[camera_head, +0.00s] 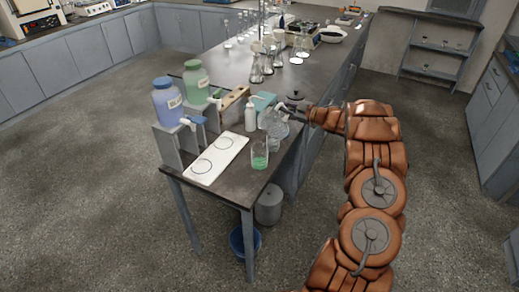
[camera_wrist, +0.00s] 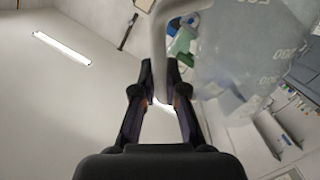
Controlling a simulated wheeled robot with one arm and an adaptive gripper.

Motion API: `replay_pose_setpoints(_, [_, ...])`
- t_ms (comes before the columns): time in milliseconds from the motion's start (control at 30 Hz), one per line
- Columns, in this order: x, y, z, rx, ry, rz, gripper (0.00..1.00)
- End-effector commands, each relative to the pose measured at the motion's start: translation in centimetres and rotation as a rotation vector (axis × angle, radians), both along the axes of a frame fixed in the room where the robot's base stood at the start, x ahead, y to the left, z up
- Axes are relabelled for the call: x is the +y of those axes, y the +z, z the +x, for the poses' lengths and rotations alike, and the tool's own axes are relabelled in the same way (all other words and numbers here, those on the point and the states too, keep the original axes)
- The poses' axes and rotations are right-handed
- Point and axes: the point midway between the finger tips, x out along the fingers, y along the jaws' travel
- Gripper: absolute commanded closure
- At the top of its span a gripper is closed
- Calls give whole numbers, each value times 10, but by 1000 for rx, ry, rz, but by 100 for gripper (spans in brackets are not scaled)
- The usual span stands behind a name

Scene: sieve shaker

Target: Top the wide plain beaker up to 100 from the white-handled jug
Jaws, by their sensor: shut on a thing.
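The clear jug (camera_head: 274,127) is held tilted in the air near the right edge of the bench, close above the beaker. Its white handle (camera_wrist: 158,40) and printed marks on its clear wall (camera_wrist: 250,50) show large in the wrist view. My gripper (camera_head: 284,112) is shut on that handle, with its fingers on both sides of it in the wrist view (camera_wrist: 160,88). The wide plain beaker (camera_head: 260,154) stands upright on the bench near the front right edge, with green liquid in its lower part. Its scale is too small to read. No pouring stream can be made out.
A white board with two rings (camera_head: 217,160) lies left of the beaker. Behind it stand a blue jug-like container (camera_head: 166,100) and a green one (camera_head: 196,82) on stands with taps. A white bottle (camera_head: 250,116) and blue box (camera_head: 264,101) stand close behind the jug.

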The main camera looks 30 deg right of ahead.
Motion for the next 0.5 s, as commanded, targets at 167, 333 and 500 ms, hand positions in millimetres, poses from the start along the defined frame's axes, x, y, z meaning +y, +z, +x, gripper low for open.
replay_pose_setpoints(167, [2,1,0,-4,0,-11,100])
replay_pose_setpoints(333, [3,0,0,-6,0,-21,100])
replay_pose_setpoints(500, [4,0,-1,-8,-1,-33,100])
